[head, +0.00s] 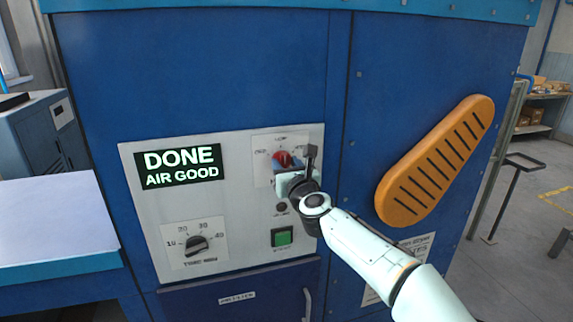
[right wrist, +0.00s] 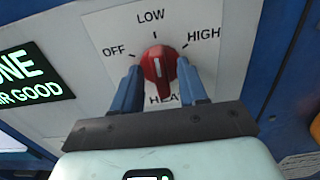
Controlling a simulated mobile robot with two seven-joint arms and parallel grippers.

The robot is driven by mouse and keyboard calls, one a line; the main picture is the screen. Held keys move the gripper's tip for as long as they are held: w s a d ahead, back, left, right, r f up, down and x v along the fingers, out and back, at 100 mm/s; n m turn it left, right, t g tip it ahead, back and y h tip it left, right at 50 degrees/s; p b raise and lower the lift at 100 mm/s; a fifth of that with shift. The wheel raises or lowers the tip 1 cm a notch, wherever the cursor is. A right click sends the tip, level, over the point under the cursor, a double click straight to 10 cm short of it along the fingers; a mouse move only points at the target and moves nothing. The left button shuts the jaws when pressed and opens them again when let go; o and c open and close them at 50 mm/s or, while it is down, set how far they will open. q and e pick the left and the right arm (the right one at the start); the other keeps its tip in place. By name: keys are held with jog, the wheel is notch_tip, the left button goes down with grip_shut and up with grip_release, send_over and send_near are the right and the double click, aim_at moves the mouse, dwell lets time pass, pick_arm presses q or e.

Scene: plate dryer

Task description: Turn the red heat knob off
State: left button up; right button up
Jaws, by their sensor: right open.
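The red heat knob (right wrist: 158,68) sits on a white dial plate marked OFF at left, LOW at top and HIGH at right. Its white pointer line points up, about at LOW. In the head view the knob (head: 284,158) is partly hidden by my right gripper (head: 294,168). In the right wrist view my right gripper (right wrist: 159,76) is open, with one blue finger on each side of the knob. I cannot tell whether the fingers touch it. The HEAT label is partly covered. My left gripper is not in view.
A lit display (head: 180,166) reads DONE, AIR GOOD. Below it is a black timer knob (head: 197,245). A green button (head: 282,236) sits below my gripper. An orange slotted cover (head: 436,160) sticks out at right. A pale-topped table (head: 55,225) stands at left.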

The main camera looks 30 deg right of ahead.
jog(key=shift+c, duration=0.3)
grip_shut()
jog(key=n, duration=0.6)
jog(key=shift+a+p, duration=0.15)
jog(key=shift+p, duration=0.15)
jog(key=n, duration=0.6)
jog(key=shift+a+f+p, duration=0.1)
jog(key=shift+f+p, duration=0.05)
jog(key=shift+p, duration=0.25)
jog(key=shift+o, duration=0.3)
grip_release()
